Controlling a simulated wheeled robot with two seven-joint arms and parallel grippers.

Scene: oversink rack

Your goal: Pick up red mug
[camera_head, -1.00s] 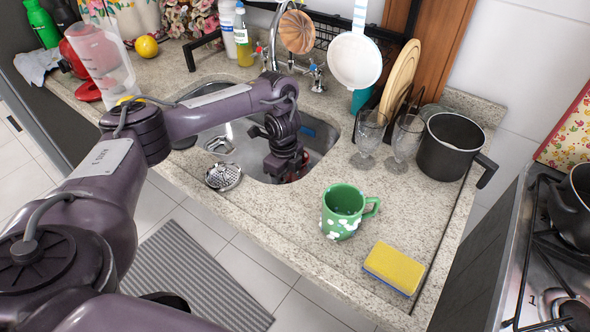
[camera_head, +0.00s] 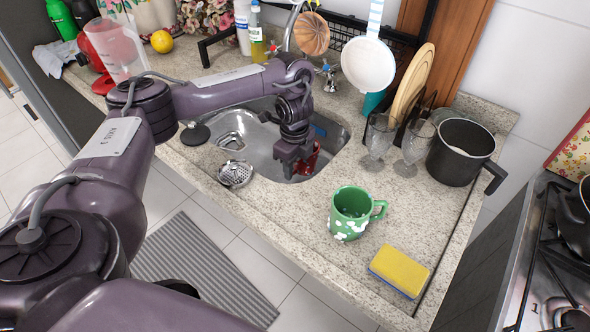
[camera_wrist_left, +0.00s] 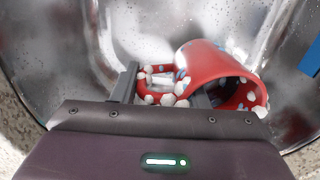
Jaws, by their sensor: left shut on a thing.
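The red mug (camera_wrist_left: 200,66) with white and blue dots lies on its side in the metal sink in the left wrist view. A part of it also shows as a red patch (camera_head: 308,160) beside my gripper in the head view. My left gripper (camera_wrist_left: 165,88) reaches down into the sink, with its fingers at the mug's handle and side. It is shut on the mug. The same gripper (camera_head: 291,168) partly hides the mug in the head view. My right gripper is not in view.
A green mug (camera_head: 350,214) and a yellow sponge (camera_head: 400,270) stand on the counter right of the sink (camera_head: 335,150). Two glasses (camera_head: 415,145) and a black pot (camera_head: 460,150) are behind them. A metal strainer (camera_head: 235,174) sits at the sink's front left edge.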

